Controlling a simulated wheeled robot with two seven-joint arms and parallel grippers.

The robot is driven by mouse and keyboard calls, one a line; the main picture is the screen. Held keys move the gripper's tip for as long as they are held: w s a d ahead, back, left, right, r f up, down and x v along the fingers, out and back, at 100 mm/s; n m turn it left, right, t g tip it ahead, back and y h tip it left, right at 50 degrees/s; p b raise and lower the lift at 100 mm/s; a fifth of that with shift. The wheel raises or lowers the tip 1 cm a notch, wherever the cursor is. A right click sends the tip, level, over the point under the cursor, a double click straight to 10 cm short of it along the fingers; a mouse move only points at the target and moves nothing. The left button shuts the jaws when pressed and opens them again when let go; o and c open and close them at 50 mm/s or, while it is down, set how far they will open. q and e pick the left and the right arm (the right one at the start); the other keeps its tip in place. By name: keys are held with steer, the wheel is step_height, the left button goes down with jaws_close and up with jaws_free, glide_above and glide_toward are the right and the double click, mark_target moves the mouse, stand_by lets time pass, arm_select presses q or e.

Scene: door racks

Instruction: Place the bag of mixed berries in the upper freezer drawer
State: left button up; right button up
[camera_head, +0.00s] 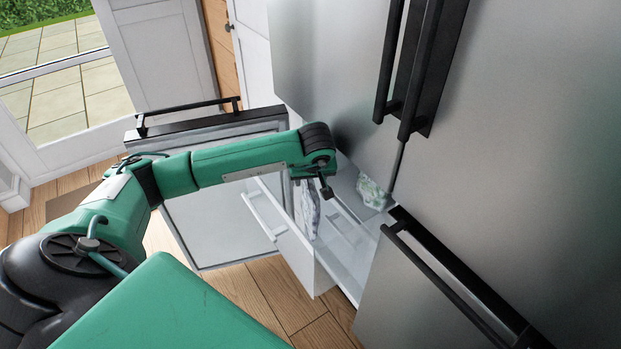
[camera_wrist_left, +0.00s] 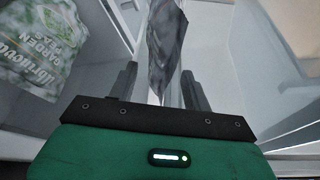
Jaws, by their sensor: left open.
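My left gripper (camera_head: 326,192) points down over the open freezer drawer, its jaws open. In the left wrist view a dark, crinkled bag (camera_wrist_left: 166,45) stands between or just beyond the open fingers (camera_wrist_left: 160,75); contact cannot be told. It appears to be the grey-dark bag (camera_head: 308,208) standing in the drawer (camera_head: 345,262) in the head view. Its label is not readable, so I cannot confirm it is the mixed berries. A pale green and white bag (camera_head: 371,192), marked garden peas in the left wrist view (camera_wrist_left: 40,45), lies deeper in. My right gripper is not in view.
A freezer front panel (camera_head: 225,222) with a black handle (camera_head: 190,110) stands pulled out on the left. The inner drawer has a white handle (camera_head: 262,214). Tall steel doors (camera_head: 520,150) rise on the right, with black handles. Wooden floor (camera_head: 265,290) shows below.

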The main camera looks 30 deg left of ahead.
arm_select(q)
steer(key=shift+r, duration=0.4)
steer(key=p+v, duration=0.1)
steer(key=v, duration=0.2)
steer(key=shift+w+r, duration=0.1)
steer(key=shift+r, duration=0.15)
steer(key=s+d, duration=0.8)
steer(key=s, duration=0.1)
steer(key=shift+f, duration=0.25)
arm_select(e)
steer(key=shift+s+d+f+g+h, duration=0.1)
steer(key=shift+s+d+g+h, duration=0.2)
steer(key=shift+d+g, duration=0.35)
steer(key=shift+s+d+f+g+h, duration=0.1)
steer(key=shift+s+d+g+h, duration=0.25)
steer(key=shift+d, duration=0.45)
arm_select(q)
steer(key=shift+d+r, duration=0.1)
